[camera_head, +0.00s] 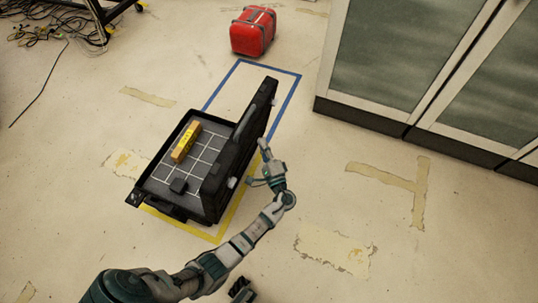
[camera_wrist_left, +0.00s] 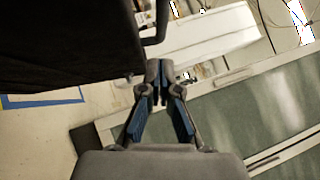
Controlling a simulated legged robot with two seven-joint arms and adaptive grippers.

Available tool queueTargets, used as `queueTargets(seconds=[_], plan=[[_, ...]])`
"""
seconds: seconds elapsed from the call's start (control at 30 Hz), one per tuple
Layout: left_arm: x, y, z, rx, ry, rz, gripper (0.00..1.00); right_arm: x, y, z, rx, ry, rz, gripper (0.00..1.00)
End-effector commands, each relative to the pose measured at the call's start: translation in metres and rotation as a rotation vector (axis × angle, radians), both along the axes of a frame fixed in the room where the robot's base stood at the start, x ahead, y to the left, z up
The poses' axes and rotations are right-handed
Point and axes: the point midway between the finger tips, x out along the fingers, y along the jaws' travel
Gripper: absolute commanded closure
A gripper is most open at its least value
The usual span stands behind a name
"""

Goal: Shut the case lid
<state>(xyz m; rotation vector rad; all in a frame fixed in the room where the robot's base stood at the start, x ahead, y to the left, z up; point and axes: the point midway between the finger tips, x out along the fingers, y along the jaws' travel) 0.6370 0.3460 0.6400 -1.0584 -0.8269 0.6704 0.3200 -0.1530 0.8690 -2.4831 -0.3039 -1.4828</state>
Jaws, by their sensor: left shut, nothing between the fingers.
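The black case (camera_head: 150,207) sits open on the floor, with a white grid on its inside. Its lid (camera_head: 262,103) stands raised along the right side of the base, roughly upright. My left gripper (camera_head: 263,147) is at the outer, right-hand face of the lid, near its middle. In the left wrist view, the dark lid (camera_wrist_left: 70,45) fills the upper left, and the fingertips (camera_wrist_left: 159,75) are together with nothing between them. Whether they touch the lid cannot be told.
Blue and yellow floor tape surrounds the case. A red case (camera_head: 253,31) stands behind it. Glass-fronted cabinets (camera_head: 405,50) are at the right. Floor right of my left arm is clear.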

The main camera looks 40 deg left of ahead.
Motion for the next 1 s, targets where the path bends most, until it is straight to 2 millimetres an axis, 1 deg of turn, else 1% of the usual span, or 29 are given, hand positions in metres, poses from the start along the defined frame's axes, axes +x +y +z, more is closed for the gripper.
queueTargets(seconds=[0.03, 0.13, 0.2, 0.33, 0.5, 0.87, 1.0], plan=[[0.006, 0.009, 0.001, 0.001, 0.001, 0.002, 1.0, 0.002, 0.0, -0.003, -0.001, 0.002, 0.0, 0.6], [0.016, 0.025, 0.005, 0.002, 0.002, 0.002, 1.0, 0.006, 0.0, -0.005, -0.001, 0.002, -0.001, 0.6], [0.011, 0.036, 0.012, -0.001, 0.0, 0.001, 1.0, 0.006, 0.0, -0.002, -0.001, -0.001, -0.001, 0.6], [0.007, 0.05, 0.018, 0.001, 0.0, 0.001, 1.0, 0.005, 0.0, -0.001, -0.001, 0.001, -0.001, 0.6], [0.006, 0.058, 0.02, 0.0, 0.002, 0.0, 1.0, 0.004, 0.0, -0.001, 0.0, -0.001, 0.0, 0.6], [0.005, 0.059, 0.021, -0.002, 0.001, 0.0, 1.0, 0.004, 0.0, -0.001, -0.001, 0.001, 0.001, 0.6], [0.004, 0.066, 0.025, -0.015, -0.004, 0.001, 1.0, 0.002, 0.0, 0.004, 0.0, -0.006, 0.0, 0.6]])
